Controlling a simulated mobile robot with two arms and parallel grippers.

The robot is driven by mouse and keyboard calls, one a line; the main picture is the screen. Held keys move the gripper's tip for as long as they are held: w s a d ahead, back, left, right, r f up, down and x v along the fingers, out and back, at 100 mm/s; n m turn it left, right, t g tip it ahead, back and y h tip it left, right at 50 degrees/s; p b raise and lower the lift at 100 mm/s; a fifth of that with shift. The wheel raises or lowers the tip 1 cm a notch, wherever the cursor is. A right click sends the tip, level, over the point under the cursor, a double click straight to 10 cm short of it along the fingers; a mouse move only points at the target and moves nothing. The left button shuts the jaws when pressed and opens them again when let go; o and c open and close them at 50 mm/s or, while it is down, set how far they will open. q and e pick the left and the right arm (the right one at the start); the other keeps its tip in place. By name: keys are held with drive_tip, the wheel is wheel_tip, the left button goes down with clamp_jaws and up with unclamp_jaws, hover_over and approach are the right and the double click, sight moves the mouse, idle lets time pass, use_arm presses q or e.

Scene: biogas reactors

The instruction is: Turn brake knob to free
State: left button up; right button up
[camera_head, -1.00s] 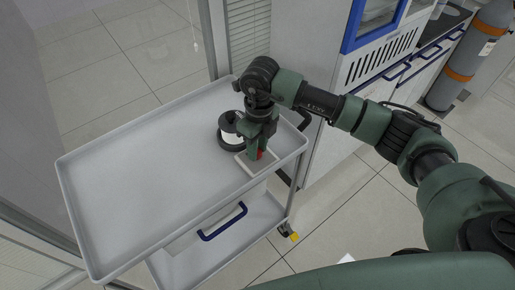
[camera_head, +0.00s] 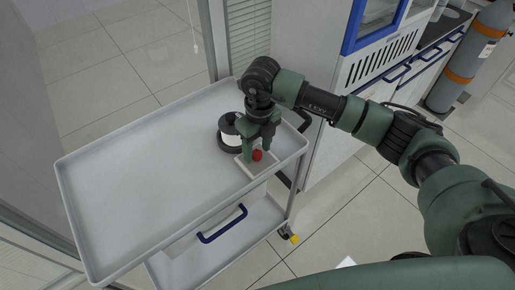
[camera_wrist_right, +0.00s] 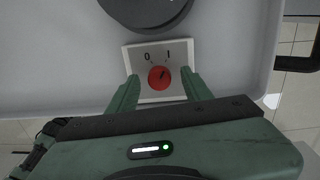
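The red brake knob (camera_head: 257,155) sits on a pale square plate (camera_head: 253,167) at the right end of the cart top. In the right wrist view the knob (camera_wrist_right: 159,78) shows below the marks "0" and "1" on the plate (camera_wrist_right: 143,62). A small dark mark on the knob points up and slightly right, toward the "1" side. My right gripper (camera_head: 259,153) is over the plate. In the wrist view its green fingers (camera_wrist_right: 160,88) stand on either side of the knob, with a visible gap on each side. My left gripper is out of view.
A dark round device with a white top (camera_head: 229,128) stands just behind the plate. The grey cart top (camera_head: 140,190) is bare to the left. A blue-handled drawer (camera_head: 222,223) is below. A cabinet (camera_head: 320,150) stands close to the cart's right end.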

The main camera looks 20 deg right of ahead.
sight(259, 152)
drive_tip(key=r, duration=0.4)
drive_tip(key=r+b, duration=0.1)
drive_tip(key=r, duration=0.2)
drive_tip(key=shift+d+r, duration=0.2)
drive_tip(key=shift+r, duration=0.15)
idle(0.5)
